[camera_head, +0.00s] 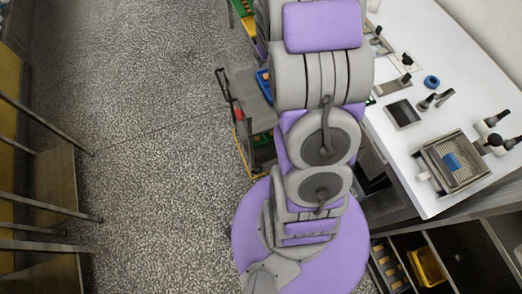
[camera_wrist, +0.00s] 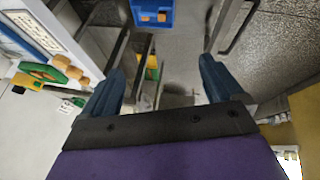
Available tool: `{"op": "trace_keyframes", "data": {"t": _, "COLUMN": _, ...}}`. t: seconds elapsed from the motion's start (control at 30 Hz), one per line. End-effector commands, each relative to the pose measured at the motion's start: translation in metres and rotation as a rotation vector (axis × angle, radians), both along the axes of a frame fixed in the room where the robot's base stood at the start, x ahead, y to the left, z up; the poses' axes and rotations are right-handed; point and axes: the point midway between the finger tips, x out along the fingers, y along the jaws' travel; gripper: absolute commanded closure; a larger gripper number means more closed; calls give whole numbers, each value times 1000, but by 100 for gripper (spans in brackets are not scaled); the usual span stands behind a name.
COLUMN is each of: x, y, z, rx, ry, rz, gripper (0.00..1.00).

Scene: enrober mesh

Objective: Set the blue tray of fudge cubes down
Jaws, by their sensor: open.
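A blue tray (camera_wrist: 152,22) with orange-brown cubes in it shows at the top of the wrist view, cut off by the edge. My gripper (camera_wrist: 163,65) is open and empty, its two dark blue fingers wide apart. The tray lies beyond the fingertips, apart from them. In the head view, a blue edge (camera_head: 264,84) shows left of my arm on a cart-like stand; I cannot tell whether it is the same tray. My gripper does not show in the head view.
A white worktop (camera_head: 445,105) at right holds a mesh unit (camera_head: 453,162) with a blue patch on it. In the wrist view, a green tray (camera_wrist: 42,72) with tan cubes is at left and a metal frame (camera_wrist: 145,92) lies between the fingers. Speckled floor (camera_head: 150,90) at left is clear.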

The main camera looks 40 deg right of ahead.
Motion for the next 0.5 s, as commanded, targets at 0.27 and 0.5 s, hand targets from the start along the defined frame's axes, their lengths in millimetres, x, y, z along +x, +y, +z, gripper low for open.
{"op": "trace_keyframes", "data": {"t": 0.27, "x": -64, "y": 85, "z": 67, "rx": 51, "ry": 148, "rz": -36, "gripper": 6}}
{"op": "trace_keyframes", "data": {"t": 0.5, "x": -142, "y": 159, "z": 109, "rx": 124, "ry": 281, "rz": -41, "gripper": 6}}
